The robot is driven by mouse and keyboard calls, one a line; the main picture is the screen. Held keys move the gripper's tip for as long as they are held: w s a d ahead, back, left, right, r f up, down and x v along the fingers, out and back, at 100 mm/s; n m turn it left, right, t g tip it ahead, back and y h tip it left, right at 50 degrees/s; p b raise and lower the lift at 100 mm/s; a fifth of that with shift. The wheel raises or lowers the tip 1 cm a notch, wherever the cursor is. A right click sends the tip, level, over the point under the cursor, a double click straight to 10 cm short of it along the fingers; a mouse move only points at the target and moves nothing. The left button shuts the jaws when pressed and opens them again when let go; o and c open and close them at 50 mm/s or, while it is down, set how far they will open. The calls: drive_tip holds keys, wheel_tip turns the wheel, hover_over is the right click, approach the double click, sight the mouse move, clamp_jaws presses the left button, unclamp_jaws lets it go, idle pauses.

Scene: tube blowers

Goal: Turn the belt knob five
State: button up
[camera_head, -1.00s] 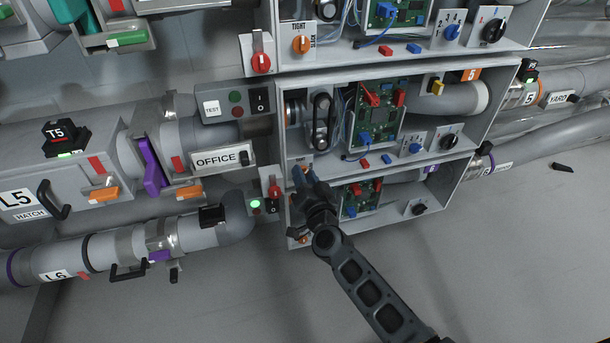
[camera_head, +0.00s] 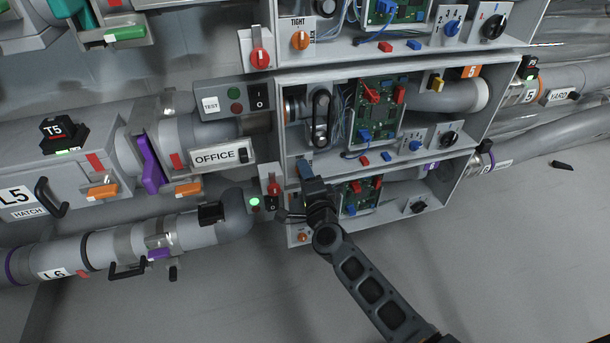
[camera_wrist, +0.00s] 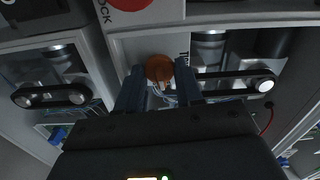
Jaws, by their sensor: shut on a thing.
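The belt knob of unit five is the orange round knob (camera_wrist: 158,67) on a pale panel in the wrist view, with part of a printed word beside it. My gripper (camera_wrist: 160,76) has one finger on each side of the knob and is shut on it. In the head view my gripper (camera_head: 306,170) reaches the lower left front lip of the middle box, below the black belt (camera_head: 320,118), and hides the knob. The knob's pointer direction is not clear in either view.
A red lock switch (camera_head: 273,186) sits close left of my gripper. A blue knob (camera_head: 415,146) and a black knob (camera_head: 449,139) are to the right. Another box lies just below.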

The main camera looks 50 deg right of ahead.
drive_tip(key=shift+s+f+m, duration=0.1)
drive_tip(key=shift+m, duration=0.5)
drive_tip(key=o, duration=0.7)
drive_tip(key=shift+o, duration=0.2)
drive_tip(key=v, duration=0.7)
drive_tip(key=shift+s+a+p, duration=0.25)
drive_tip(key=shift+s+p, duration=0.05)
drive_tip(key=shift+p, duration=0.15)
